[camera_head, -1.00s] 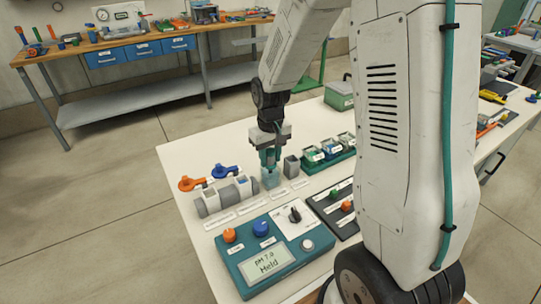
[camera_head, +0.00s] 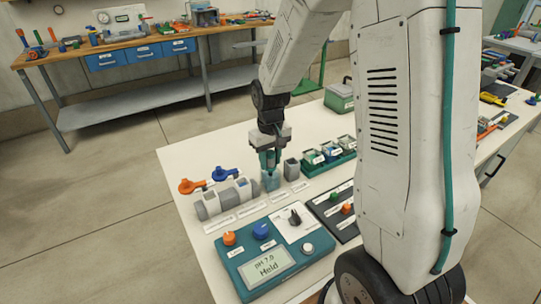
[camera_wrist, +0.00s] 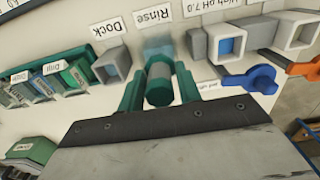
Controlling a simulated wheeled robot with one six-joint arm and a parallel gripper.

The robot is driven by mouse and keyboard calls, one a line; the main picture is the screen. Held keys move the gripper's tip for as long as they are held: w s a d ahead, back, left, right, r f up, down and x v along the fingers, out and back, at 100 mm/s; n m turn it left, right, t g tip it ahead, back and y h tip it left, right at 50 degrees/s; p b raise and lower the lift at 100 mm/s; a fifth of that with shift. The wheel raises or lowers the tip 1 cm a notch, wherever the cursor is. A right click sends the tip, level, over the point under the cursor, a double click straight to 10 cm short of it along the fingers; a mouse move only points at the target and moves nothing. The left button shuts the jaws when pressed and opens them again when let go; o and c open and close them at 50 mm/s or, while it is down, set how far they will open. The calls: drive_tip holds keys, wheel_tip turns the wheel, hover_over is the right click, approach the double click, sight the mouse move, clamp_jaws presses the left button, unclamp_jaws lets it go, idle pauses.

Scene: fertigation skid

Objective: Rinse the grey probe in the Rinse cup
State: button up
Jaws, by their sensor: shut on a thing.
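My gripper (camera_wrist: 159,88) is shut on the grey probe (camera_wrist: 159,72), which has a green part at its near end. The Rinse cup (camera_wrist: 157,46) is a pale teal, see-through cup by the "Rinse" label. In the wrist view the probe points toward this cup and overlaps it. In the head view my gripper (camera_head: 269,160) is right above the Rinse cup (camera_head: 271,182), fingers pointing down. The probe's tip is hidden, so I cannot tell how deep it is in the cup.
The grey Dock holder (camera_head: 291,170) stands right beside the cup. Grey blocks with an orange valve handle (camera_head: 190,186) and a blue one (camera_head: 225,172) are to the left. The teal meter (camera_head: 265,263) reads "pH 7.0 Held". A green tray (camera_head: 330,164) holds several small labelled containers.

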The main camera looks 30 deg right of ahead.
idle(0.4)
drive_tip(key=shift+r, duration=0.7)
drive_tip(key=shift+f, duration=0.1)
drive_tip(key=shift+f, duration=0.75)
drive_tip(key=shift+r, duration=4.3)
